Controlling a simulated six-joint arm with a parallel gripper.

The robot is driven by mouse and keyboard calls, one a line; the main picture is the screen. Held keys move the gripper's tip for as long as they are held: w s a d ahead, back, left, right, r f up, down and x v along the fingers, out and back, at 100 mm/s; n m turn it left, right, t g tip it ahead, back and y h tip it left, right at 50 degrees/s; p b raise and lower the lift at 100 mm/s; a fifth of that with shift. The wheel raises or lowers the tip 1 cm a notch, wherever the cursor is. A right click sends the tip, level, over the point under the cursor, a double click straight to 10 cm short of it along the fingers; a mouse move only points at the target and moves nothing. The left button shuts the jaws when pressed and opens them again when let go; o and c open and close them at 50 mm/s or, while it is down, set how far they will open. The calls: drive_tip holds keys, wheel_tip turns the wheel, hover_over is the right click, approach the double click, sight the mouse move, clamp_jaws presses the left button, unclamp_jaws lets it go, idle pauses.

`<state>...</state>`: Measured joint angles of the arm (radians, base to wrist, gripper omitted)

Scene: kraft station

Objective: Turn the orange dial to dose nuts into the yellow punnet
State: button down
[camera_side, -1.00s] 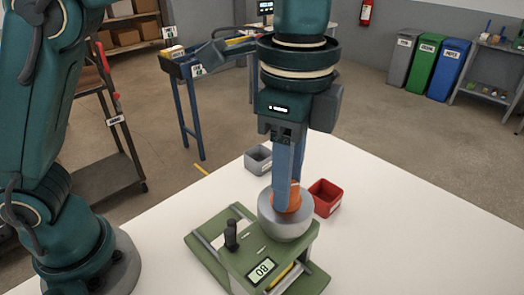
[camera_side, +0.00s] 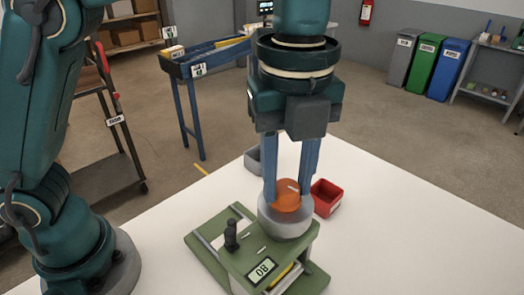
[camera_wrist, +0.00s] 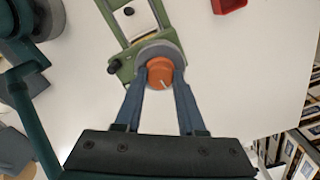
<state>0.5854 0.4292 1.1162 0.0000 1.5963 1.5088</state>
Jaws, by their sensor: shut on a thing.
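The orange dial (camera_side: 287,198) sits on a round grey hopper (camera_side: 285,226) on top of the green dosing machine (camera_side: 240,262). My gripper (camera_side: 288,200) points straight down with one blue finger on each side of the dial and is shut on it. The wrist view also shows the dial (camera_wrist: 160,72) between both fingers, with a pale mark on its top. A small display (camera_side: 262,270) on the machine shows digits that look like 08. A strip of yellow (camera_side: 284,275), perhaps the punnet, shows under the machine's front, mostly hidden. No nuts are visible.
A black knob (camera_side: 231,235) stands up from the machine, left of the hopper. A red bin (camera_side: 326,197) is behind it to the right, and a grey bin (camera_side: 254,160) is partly hidden behind my gripper. The white table (camera_side: 420,240) is clear on the right.

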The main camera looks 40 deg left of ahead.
sight(287, 186)
drive_tip(key=shift+m, duration=0.9)
drive_tip(key=c, duration=0.5)
unclamp_jaws()
drive_tip(key=shift+r, duration=0.1)
drive_tip(key=shift+r, duration=2.45)
